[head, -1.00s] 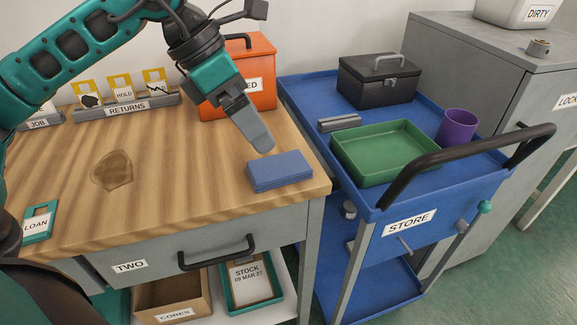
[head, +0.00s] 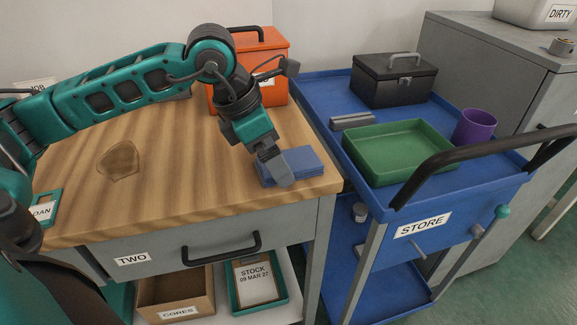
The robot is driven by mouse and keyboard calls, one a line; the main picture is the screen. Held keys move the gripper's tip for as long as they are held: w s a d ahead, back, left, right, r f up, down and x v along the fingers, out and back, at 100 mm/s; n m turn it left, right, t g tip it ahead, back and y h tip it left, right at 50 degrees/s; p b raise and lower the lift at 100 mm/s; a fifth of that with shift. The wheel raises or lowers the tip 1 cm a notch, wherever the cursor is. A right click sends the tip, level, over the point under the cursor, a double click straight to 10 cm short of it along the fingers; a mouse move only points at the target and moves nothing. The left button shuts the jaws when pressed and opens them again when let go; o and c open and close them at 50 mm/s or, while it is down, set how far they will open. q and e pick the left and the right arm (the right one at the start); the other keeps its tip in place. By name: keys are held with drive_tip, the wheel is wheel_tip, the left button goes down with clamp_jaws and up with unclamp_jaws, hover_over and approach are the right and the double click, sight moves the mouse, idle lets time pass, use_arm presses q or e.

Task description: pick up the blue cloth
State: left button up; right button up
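The blue cloth (head: 303,163) lies folded flat on the wooden worktop, near its front right corner. My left gripper (head: 279,174) points down at the cloth, its finger overlapping the cloth's left part in the head view. One finger hides the other, so I cannot tell whether it is open or shut, or whether it touches the cloth. My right gripper does not show.
The blue STORE cart (head: 330,110) stands right of the bench, carrying a green tray (head: 395,150), a purple cup (head: 474,127) and a black toolbox (head: 394,80). An orange box (head: 268,92) stands behind my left arm. A stain (head: 118,160) marks the worktop.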

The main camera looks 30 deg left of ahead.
use_arm(q)
drive_tip(key=shift+w+d+f, duration=0.2)
drive_tip(key=shift+w+f, duration=0.05)
drive_tip(key=shift+f, duration=0.3)
drive_tip(key=c, duration=1.1)
drive_tip(key=shift+r, duration=0.15)
